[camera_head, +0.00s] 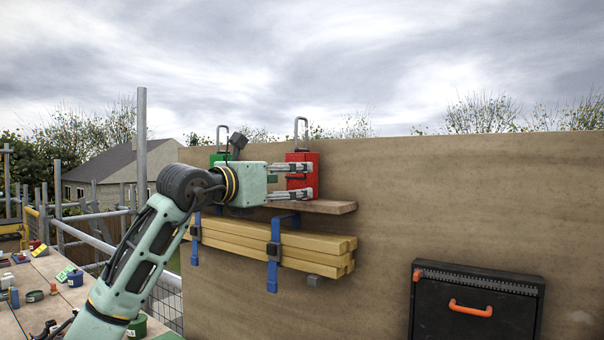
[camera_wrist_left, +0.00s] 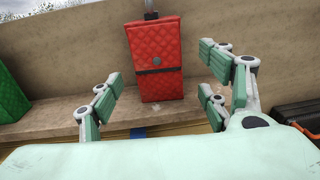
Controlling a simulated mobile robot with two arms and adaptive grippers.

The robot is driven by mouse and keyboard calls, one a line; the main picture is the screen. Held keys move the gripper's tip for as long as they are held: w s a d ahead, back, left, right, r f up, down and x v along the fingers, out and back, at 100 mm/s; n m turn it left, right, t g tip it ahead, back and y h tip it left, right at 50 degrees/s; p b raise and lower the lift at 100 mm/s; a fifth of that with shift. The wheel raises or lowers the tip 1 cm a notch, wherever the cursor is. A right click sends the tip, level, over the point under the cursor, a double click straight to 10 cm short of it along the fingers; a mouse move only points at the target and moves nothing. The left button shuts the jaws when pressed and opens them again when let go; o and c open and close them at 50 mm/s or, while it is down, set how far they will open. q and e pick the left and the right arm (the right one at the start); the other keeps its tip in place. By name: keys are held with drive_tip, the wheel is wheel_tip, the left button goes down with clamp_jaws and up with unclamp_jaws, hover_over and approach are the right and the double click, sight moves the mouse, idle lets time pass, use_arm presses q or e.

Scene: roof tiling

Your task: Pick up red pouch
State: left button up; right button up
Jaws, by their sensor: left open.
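The red pouch (camera_head: 297,158) is a quilted box-like pouch with a metal loop on top. It stands upright on the wooden shelf (camera_head: 335,206) against the board wall. In the left wrist view, the red pouch (camera_wrist_left: 155,70) stands ahead, between the spread fingers and beyond their tips. My left gripper (camera_head: 308,181) is open, its fingers overlapping the pouch in the head view. The left wrist view shows the open fingers (camera_wrist_left: 160,85) with nothing between them close by; I cannot tell if any finger touches the pouch. My right gripper is not in view.
A green pouch (camera_head: 220,156) stands left of the red one, partly behind my arm. Below the shelf, blue brackets (camera_head: 273,262) hold wooden beams (camera_head: 315,256). A black case with an orange handle (camera_head: 470,308) is at lower right. A cluttered table (camera_head: 40,270) is at left.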

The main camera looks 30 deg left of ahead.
sight(295, 177)
use_arm(q)
drive_tip(key=p+x, duration=0.1)
drive_tip(key=x, duration=0.2)
drive_tip(key=shift+w, duration=0.45)
drive_tip(key=shift+s, duration=0.15)
drive_tip(key=shift+c, duration=0.2)
drive_tip(key=shift+c, duration=0.9)
drive_tip(key=c, duration=1.3)
drive_tip(key=shift+r, duration=0.1)
drive_tip(key=shift+c, duration=0.4)
drive_tip(key=shift+a+r, duration=0.1)
